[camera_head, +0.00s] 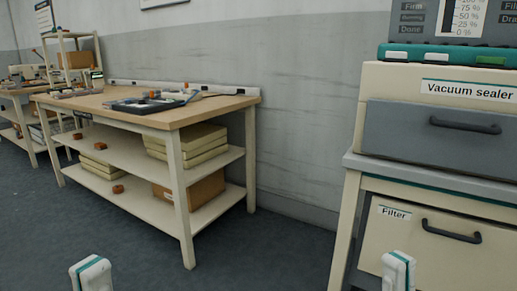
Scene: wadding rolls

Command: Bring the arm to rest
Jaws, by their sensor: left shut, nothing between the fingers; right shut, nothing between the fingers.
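Two white arm parts of mine with teal stripes show at the bottom edge, one at the left and one at the right in front of the filter drawer. No gripper fingers show in the head view, and both arms are mostly below the frame. Neither arm part visibly touches anything.
A wooden-topped workbench (110,108) with shelves stands at the left, bearing a dark tray (148,104). Yellowish stacks (189,140) and a cardboard box (190,190) lie on its shelves. The vacuum sealer (400,82) stands on a cabinet at the right. Grey floor (265,255) between is clear.

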